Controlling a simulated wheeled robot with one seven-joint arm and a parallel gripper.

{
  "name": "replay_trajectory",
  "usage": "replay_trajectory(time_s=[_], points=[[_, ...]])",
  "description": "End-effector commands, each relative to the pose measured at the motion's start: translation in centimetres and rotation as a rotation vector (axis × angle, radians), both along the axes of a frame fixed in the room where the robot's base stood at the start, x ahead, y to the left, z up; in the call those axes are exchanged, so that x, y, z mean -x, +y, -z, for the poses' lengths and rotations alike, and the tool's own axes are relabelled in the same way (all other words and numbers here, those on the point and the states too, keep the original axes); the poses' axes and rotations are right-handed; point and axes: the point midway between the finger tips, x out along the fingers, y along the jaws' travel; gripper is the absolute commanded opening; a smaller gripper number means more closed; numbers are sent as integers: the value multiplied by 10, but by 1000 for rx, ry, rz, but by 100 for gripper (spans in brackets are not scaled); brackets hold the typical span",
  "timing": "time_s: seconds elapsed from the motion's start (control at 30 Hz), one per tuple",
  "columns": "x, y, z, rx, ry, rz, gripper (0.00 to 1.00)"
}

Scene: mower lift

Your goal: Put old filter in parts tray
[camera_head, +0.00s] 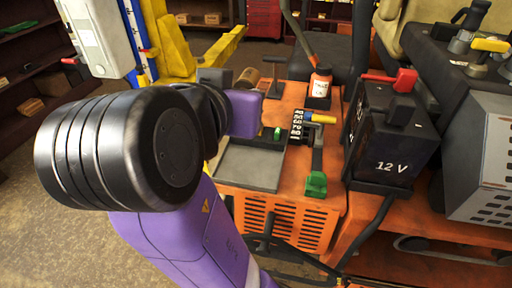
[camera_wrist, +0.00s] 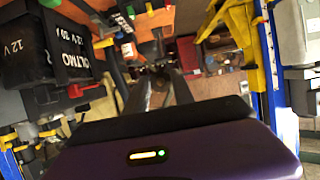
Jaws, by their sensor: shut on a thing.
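The old filter appears to be the brown cylinder (camera_head: 248,77) just beyond my purple wrist in the head view. My gripper (camera_wrist: 162,88) is shut on it in the wrist view, where the held part between the fingers is dark and blurred. In the head view my wrist hides most of the fingers. The parts tray (camera_head: 248,168) is a flat grey tray with a dark rim on the orange mower deck. It lies below and nearer than the brown cylinder.
A black 12 V battery (camera_head: 392,135) with a red clamp stands at the right. An orange-and-white bottle (camera_head: 320,82), a blue-and-yellow tool (camera_head: 318,117) and a green-ended lever (camera_head: 316,183) are right of the tray. Yellow lift arms (camera_head: 215,55) rise behind. The tray's visible middle is clear.

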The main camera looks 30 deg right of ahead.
Motion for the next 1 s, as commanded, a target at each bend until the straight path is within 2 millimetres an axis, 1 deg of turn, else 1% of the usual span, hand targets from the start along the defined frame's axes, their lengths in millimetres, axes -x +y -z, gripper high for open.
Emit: replay_trajectory(time_s=[0.07,0.17,0.27,0.6,0.7,0.8,1.0], points=[[0,0,2,1,1,0,0],[0,0,14,3,5,-1,0],[1,0,35,3,8,0,0],[1,0,117,4,8,0,0],[1,0,137,3,6,0,0],[0,0,150,2,4,-1,0],[0,0,164,1,2,0,0]])
